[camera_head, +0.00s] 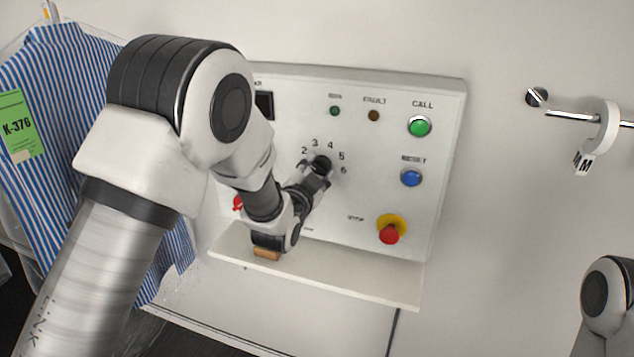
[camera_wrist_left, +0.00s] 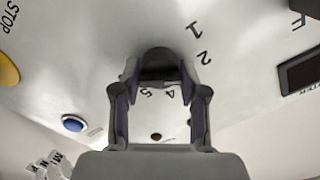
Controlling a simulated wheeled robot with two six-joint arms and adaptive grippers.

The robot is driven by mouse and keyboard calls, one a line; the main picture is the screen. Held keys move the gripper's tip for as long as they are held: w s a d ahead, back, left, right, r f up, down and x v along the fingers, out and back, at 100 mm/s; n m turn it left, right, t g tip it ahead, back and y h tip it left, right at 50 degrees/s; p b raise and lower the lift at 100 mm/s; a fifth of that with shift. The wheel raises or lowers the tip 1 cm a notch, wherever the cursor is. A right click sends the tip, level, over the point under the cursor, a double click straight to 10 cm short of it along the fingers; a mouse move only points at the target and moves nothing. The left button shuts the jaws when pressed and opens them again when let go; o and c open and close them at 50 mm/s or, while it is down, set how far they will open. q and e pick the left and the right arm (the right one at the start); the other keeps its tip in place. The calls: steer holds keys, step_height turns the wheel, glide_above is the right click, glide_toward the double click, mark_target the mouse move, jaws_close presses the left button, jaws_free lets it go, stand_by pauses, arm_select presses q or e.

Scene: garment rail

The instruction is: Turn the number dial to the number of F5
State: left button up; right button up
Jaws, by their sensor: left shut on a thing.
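The number dial is a round black knob (camera_head: 321,162) on the white control panel (camera_head: 447,150). In the camera_head view the numbers 2 to 6 show in an arc around its upper side. My left gripper (camera_head: 317,169) reaches to the dial and is shut on it. In the left wrist view the dial (camera_wrist_left: 158,58) sits between the fingertips of the left gripper (camera_wrist_left: 158,85). There 1, 2, 4 and 5 show, and the gripper hides part of the number ring. Which number the dial points to cannot be told. My right gripper is out of view.
The panel also has a green CALL button (camera_head: 419,126), a blue button (camera_head: 411,178), a red stop button (camera_head: 390,234) and a dark display (camera_head: 264,104). A ledge (camera_head: 340,271) juts out below. A striped shirt (camera_head: 65,95) with green tag K-376 hangs left. A rail (camera_head: 572,116) is at right.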

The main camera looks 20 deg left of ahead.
arm_select(q)
steer(key=m+b, duration=0.4)
steer(key=m, duration=0.1)
steer(key=shift+f+m, duration=0.1)
steer(key=shift+m, duration=0.2)
steer(key=m+b, duration=0.4)
steer(key=m, duration=0.2)
steer(key=m+b, duration=0.3)
steer(key=m, duration=0.3)
steer(key=shift+m+b, duration=0.3)
steer(key=shift+b, duration=0.1)
steer(key=m+b, duration=0.2)
steer(key=m, duration=0.3)
steer(key=shift+m, duration=0.3)
steer(key=shift+f, duration=0.1)
steer(key=o, duration=1.1)
steer(key=shift+d, duration=0.1)
